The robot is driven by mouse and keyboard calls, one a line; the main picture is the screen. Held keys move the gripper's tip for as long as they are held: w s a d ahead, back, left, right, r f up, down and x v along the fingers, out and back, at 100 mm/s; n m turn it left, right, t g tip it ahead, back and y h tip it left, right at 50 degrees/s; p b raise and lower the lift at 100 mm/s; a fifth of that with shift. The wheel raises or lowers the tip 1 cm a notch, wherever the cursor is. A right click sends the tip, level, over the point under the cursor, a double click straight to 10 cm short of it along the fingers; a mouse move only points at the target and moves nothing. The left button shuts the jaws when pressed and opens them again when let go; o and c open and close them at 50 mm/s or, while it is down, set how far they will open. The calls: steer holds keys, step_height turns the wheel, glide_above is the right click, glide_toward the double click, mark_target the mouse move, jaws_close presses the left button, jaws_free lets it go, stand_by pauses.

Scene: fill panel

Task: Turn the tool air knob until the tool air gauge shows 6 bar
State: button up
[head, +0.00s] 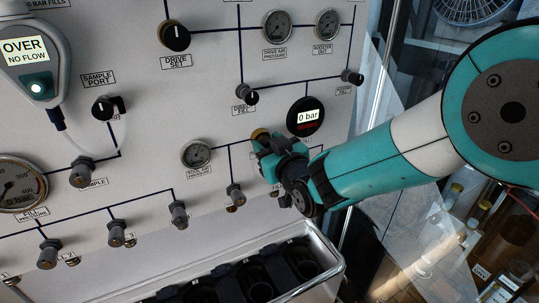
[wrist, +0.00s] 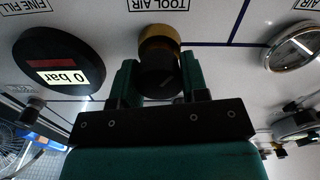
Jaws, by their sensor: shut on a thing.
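The tool air knob is black with a brass collar, and it sits on the panel under the TOOL AIR label in the wrist view (wrist: 160,68). In the head view its brass part (head: 260,133) shows at the tip of my gripper (head: 268,149), and the rest is hidden. My gripper's fingers (wrist: 156,80) stand on both sides of the knob and are shut on it. The round tool air gauge (head: 196,153) is left of the knob in the head view. It also shows at the right of the wrist view (wrist: 296,46). Its reading is too small to tell.
A black digital display (head: 307,116) reading 0 bar is just above and right of my gripper. A small valve knob (head: 235,194) is below left. A metal-railed rack (head: 322,262) juts out below. An OVER NO FLOW meter (head: 32,62) hangs at upper left.

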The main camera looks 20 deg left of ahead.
steer(key=n+b, duration=0.1)
steer(key=b, duration=0.1)
steer(key=f+n+b, duration=0.1)
steer(key=b, duration=0.1)
steer(key=shift+n, duration=0.4)
steer(key=n+b, duration=0.2)
steer(key=b, duration=0.1)
steer(key=n+b, duration=0.2)
steer(key=b, duration=0.2)
steer(key=shift+s+a+r+n, duration=0.1)
steer(key=shift+s+n, duration=0.05)
steer(key=shift+n, duration=0.15)
steer(key=n+b, duration=0.3)
steer(key=b, duration=0.1)
steer(key=shift+r+n+b, duration=0.15)
steer(key=shift+n+b, duration=1.25)
steer(key=shift+n, duration=0.4)
steer(key=o, duration=0.9)
steer(key=shift+a+r, duration=0.1)
